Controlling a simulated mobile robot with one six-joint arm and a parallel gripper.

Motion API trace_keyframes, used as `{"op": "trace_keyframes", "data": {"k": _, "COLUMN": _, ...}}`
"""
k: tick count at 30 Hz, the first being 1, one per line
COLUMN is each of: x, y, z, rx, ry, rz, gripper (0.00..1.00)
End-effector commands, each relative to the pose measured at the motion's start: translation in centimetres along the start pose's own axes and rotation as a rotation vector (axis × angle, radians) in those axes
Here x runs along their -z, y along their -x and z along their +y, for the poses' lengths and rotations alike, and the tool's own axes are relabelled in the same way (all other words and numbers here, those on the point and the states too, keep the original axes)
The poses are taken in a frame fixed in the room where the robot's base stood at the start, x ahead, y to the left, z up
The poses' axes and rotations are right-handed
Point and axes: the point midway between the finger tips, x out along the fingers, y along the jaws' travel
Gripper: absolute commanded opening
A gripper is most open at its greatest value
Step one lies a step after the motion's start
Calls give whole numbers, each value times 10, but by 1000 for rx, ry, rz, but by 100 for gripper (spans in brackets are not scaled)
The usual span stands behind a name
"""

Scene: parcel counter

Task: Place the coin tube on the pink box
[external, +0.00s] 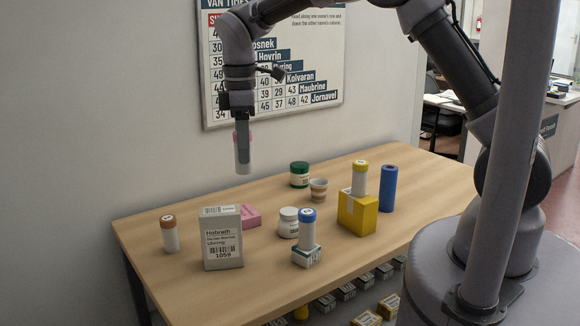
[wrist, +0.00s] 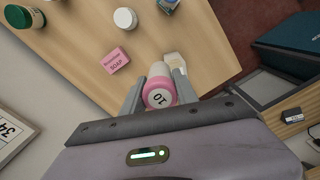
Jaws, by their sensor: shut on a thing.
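My gripper (external: 242,160) hangs above the back left part of the table and is shut on a white coin tube with a pink cap. In the wrist view the pink-capped coin tube (wrist: 159,96) sits between the two fingers, its cap marked 10 facing the camera. The pink box (external: 251,215) lies on the table, partly hidden behind the grey Hobrath box in the external view. In the wrist view the pink box (wrist: 115,60), labelled soap, is apart from the tube, to its upper left. Its visible top is bare.
The tall grey Hobrath box (external: 222,240) stands in front of the pink box. An orange-capped tube (external: 170,236) is left.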

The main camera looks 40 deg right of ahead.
Motion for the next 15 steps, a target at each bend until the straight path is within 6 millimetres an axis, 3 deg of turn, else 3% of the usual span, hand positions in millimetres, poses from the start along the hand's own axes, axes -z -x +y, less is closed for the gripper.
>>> {"op": "trace_keyframes", "data": {"k": 1, "x": 0, "y": 0, "z": 26, "rx": 1, "ry": -6, "rz": -1, "gripper": 0}}
{"op": "trace_keyframes", "data": {"k": 3, "x": -2, "y": -5, "z": 55, "rx": 1, "ry": -5, "rz": 0, "gripper": 0}}
{"op": "trace_keyframes", "data": {"k": 6, "x": -6, "y": -12, "z": 86, "rx": 1, "ry": -4, "rz": 1, "gripper": 0}}
{"op": "trace_keyframes", "data": {"k": 12, "x": -18, "y": -25, "z": 128, "rx": 0, "ry": -2, "rz": 3, "gripper": 0}}
{"op": "trace_keyframes", "data": {"k": 15, "x": -18, "y": -45, "z": 128, "rx": 2, "ry": 0, "rz": 1, "gripper": 0}}
